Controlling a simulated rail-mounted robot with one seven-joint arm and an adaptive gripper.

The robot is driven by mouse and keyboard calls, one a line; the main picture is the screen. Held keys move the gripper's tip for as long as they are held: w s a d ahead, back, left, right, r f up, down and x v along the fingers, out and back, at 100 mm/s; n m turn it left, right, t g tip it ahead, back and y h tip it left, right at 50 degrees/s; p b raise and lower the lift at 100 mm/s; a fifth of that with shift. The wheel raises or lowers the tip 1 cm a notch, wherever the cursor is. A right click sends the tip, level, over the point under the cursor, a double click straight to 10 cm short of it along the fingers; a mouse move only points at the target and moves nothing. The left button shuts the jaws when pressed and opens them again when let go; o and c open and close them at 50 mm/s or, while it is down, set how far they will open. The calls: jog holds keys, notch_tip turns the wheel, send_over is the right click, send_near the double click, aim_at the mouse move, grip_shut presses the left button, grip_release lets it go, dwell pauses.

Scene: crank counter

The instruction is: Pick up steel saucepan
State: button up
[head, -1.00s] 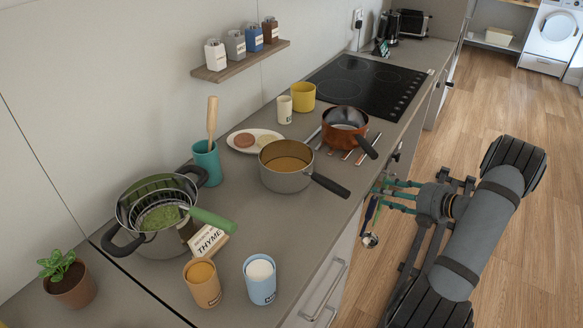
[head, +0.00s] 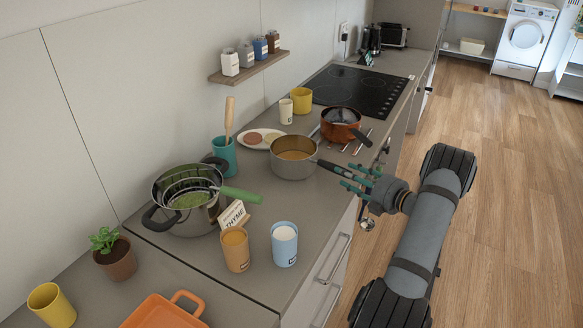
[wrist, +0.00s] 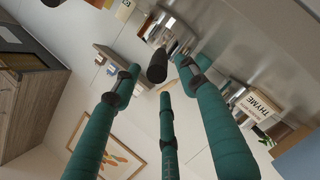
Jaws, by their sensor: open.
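The steel saucepan (head: 285,166) stands on the counter in the head view, with brown contents and a black handle pointing right toward the counter's front edge. My gripper (head: 350,177), with teal fingers, is open and empty beside the end of that handle. The fingers partly overlap the handle in the head view, so I cannot tell whether they touch it. In the wrist view the handle's dark end (wrist: 157,67) shows between the spread fingertips of my gripper (wrist: 160,78), with the pan's shiny body beyond.
A copper saucepan (head: 338,116) stands behind, near the hob (head: 355,90). A plate of food (head: 256,138) and a teal utensil holder (head: 223,157) lie left. A large pot with a strainer (head: 175,222), an orange cup (head: 235,250) and a blue cup (head: 284,244) stand nearer.

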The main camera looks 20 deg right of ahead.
aim_at(332, 166)
jog(key=x, duration=0.2)
jog(key=shift+w+f, duration=0.1)
jog(key=shift+w, duration=0.25)
jog(key=shift+w+a+p, duration=0.25)
jog(key=shift+w+p, duration=0.25)
jog(key=x, duration=0.1)
jog(key=p+x, duration=0.1)
jog(key=x, duration=0.2)
jog(key=shift+w+f, duration=0.15)
jog(key=shift+f, duration=0.2)
grip_shut()
jog(key=shift+d+r, duration=0.15)
